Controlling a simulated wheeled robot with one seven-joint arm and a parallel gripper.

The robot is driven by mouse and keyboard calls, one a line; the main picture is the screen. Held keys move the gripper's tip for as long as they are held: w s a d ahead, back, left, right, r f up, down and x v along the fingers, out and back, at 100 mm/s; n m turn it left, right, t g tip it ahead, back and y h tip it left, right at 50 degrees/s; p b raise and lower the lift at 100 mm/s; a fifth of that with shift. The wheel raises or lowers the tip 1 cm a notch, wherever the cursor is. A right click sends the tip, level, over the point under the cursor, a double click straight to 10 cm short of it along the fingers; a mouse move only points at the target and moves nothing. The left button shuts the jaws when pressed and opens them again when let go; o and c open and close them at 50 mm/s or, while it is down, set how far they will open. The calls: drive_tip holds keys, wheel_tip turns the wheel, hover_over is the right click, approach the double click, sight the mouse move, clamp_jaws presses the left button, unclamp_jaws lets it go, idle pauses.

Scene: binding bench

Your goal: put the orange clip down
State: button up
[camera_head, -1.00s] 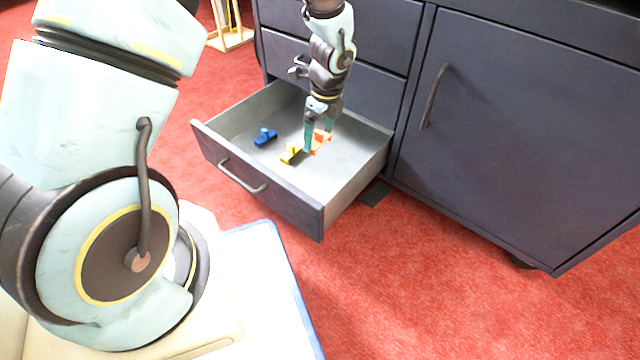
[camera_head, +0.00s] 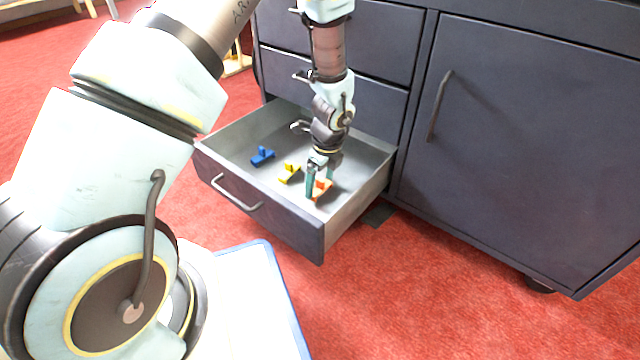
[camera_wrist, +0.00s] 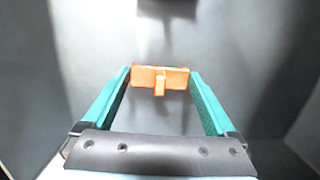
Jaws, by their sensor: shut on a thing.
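The orange clip (camera_head: 322,189) is between the green fingers of my gripper (camera_head: 319,185), low inside the open drawer (camera_head: 222,146). In the wrist view the orange clip (camera_wrist: 160,78) spans the gap between the two fingertips (camera_wrist: 160,80), with its short stem toward the camera. My gripper is shut on it. The clip is at or just above the drawer floor; I cannot tell whether it touches.
A yellow clip (camera_head: 290,172) lies on the drawer floor left of my gripper, and a blue clip (camera_head: 262,156) lies farther left. The drawer's front panel (camera_head: 262,210) and side walls enclose this space. The cabinet door (camera_head: 530,140) at the right is shut.

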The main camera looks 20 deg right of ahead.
drive_tip(key=shift+f, duration=0.1)
drive_tip(key=o, duration=1)
wheel_tip(320, 180, up, 12)
drive_tip(key=s+p, duration=0.2)
drive_tip(key=p, duration=0.5)
drive_tip(key=w+a+r+n, duration=0.2)
drive_tip(key=a+r+n, duration=0.4)
drive_tip(key=a+n, duration=0.15)
drive_tip(key=w+a+r+n, duration=0.3)
drive_tip(key=a+r+n, duration=0.25)
drive_tip(key=a, duration=0.25)
drive_tip(key=s+a+r+n, duration=0.3)
drive_tip(key=a+n, duration=0.4)
drive_tip(key=n, duration=0.1)
drive_tip(key=s+a+r+n+h, duration=0.1)
drive_tip(key=s+a+r+n, duration=0.3)
drive_tip(key=a+n, duration=0.3)
drive_tip(key=shift+a+r+n, duration=0.25)
drive_tip(key=shift+a+n, duration=0.15)
drive_tip(key=shift+n, duration=0.2)
